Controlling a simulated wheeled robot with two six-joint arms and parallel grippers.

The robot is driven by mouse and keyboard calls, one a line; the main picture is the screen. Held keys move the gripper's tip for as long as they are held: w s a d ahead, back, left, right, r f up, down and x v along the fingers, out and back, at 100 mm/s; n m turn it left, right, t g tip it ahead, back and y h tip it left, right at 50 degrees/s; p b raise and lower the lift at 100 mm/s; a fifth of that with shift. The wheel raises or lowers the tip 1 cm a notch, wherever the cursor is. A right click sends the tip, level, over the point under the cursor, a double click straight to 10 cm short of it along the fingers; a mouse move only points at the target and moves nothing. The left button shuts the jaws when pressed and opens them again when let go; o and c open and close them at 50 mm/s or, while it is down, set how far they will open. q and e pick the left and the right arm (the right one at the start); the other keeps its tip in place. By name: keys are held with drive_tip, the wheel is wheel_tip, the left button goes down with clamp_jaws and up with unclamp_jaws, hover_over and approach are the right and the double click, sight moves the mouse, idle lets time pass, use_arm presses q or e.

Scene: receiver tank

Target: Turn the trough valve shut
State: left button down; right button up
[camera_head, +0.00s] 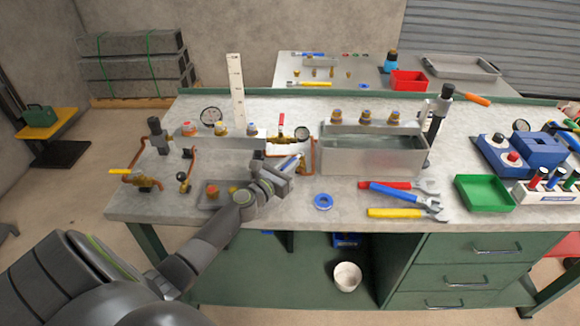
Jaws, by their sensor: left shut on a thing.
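The metal trough (372,160) stands at the middle of the bench. A copper pipe (312,153) and brass fittings stand at its left end, below a round gauge (302,133). My left gripper (292,164) reaches in from the lower left to these fittings. It is shut on a small bluish part there, which looks like the trough valve's handle; the fingers hide most of it and the valve body, so I cannot tell its angle. A red-handled valve (282,119) stands upright just behind. My right gripper is not in view.
A valve with a yellow lever (120,171) sits at the bench's left end. A blue ring (323,201), wrenches (405,213) and a green tray (485,193) lie to the right. A grey tray with brass parts (212,195) is beside my left forearm.

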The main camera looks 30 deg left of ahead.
use_arm(q)
drive_tip(key=shift+w+a+f+m+h+b, duration=0.15)
drive_tip(key=shift+a+m+h+b, duration=0.15)
drive_tip(key=shift+h+b, duration=0.25)
drive_tip(key=shift+s+a+f+m+h+b, duration=0.1)
drive_tip(key=shift+a+m+h+b, duration=0.05)
drive_tip(key=shift+m+h+b, duration=0.35)
drive_tip(key=shift+a+r+m+g+h+b, duration=0.2)
drive_tip(key=shift+m+g+h+b, duration=0.15)
drive_tip(key=shift+h, duration=0.3)
drive_tip(key=c, duration=1.4)
unclamp_jaws()
drive_tip(key=shift+r, duration=0.1)
wheel_tip(320, 180, up, 10)
drive_tip(key=p, duration=0.6)
drive_tip(key=shift+c, duration=0.4)
